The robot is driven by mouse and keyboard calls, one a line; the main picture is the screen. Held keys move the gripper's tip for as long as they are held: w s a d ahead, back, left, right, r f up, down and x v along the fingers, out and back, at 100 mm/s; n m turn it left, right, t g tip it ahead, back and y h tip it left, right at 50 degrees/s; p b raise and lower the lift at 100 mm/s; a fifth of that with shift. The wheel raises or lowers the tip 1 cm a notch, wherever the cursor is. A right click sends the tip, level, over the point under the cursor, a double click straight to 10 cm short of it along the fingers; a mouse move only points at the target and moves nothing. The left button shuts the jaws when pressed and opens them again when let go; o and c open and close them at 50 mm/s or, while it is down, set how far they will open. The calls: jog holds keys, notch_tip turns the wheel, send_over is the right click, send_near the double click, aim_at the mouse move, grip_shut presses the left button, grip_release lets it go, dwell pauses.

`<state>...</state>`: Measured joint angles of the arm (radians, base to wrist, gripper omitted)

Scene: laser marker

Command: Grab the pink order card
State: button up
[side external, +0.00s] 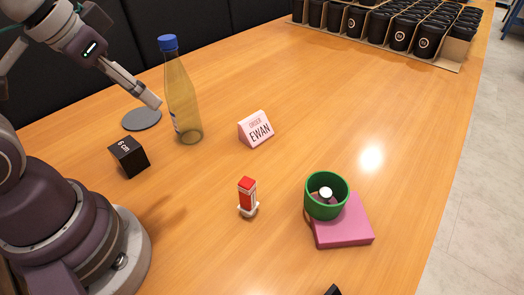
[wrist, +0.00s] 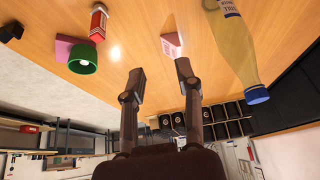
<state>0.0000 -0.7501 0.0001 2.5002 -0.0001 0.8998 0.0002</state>
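The pink order card (side external: 256,129) is a small folded tent-shaped card reading "ORDER EWAN". It stands on the wooden table, right of the bottle in the side external view. In the wrist view the card (wrist: 171,46) shows just beyond and between my fingertips, apart from them. My gripper (wrist: 160,70) has its two fingers spread with nothing between them. In the side external view my gripper (side external: 152,98) is at the upper left, raised above the table close to the bottle, well left of the card. Its opening is hard to see there.
A yellowish bottle (side external: 181,100) with a blue cap stands between gripper and card in the side external view. A grey disc (side external: 141,119), black cube (side external: 129,157), red-and-white marker (side external: 247,198) and green cup (side external: 326,207) on a pink block (side external: 345,228) are nearby. Black cups (side external: 400,32) stand far back.

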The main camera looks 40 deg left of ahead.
jog(key=o, duration=1.2)
jog(key=shift+o, duration=0.2)
jog(key=n+g+y, duration=0.2)
jog(key=n, duration=1.6)
send_over(256, 127)
jog(key=s+d, duration=0.2)
jog(key=s, duration=0.1)
notch_tip(256, 127, down, 10)
jog(key=f, duration=0.1)
jog(key=x, duration=1)
jog(key=shift+a+f, duration=0.15)
